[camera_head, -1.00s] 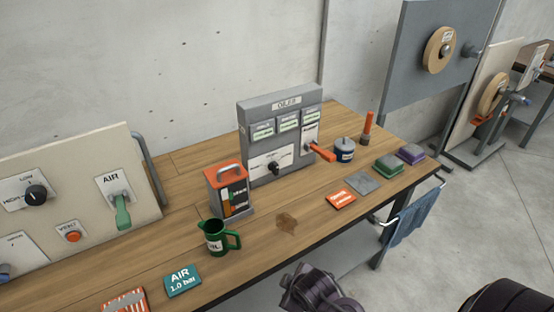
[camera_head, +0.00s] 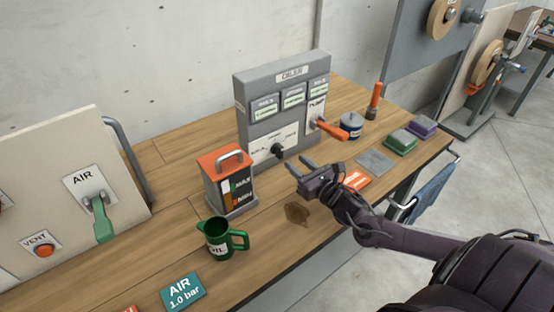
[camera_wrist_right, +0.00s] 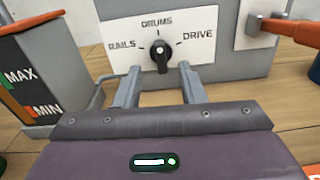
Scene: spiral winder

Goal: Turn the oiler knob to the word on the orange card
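The grey oiler box (camera_head: 243,100) stands on the workbench. Its black knob (camera_head: 278,149) sits low on a white plate. In the right wrist view the knob (camera_wrist_right: 160,55) is surrounded by RAILS on the left, DRUMS on top and DRIVE on the right; its white mark appears to point up at DRUMS. My right gripper (camera_head: 298,166) is open and empty, just in front of the knob; its two fingers (camera_wrist_right: 158,75) straddle the knob's line without visibly gripping it. The orange card (camera_head: 357,181) lies behind my right wrist, partly covered, its word unreadable. My left gripper is out of view.
An orange lever (camera_head: 331,131) juts from the oiler's right side. A MAX/MIN oil container (camera_head: 228,178) stands close left of the knob, with a green jug (camera_head: 217,238) in front. A blue tin (camera_head: 351,126) and a grey plate (camera_head: 375,162) are to the right.

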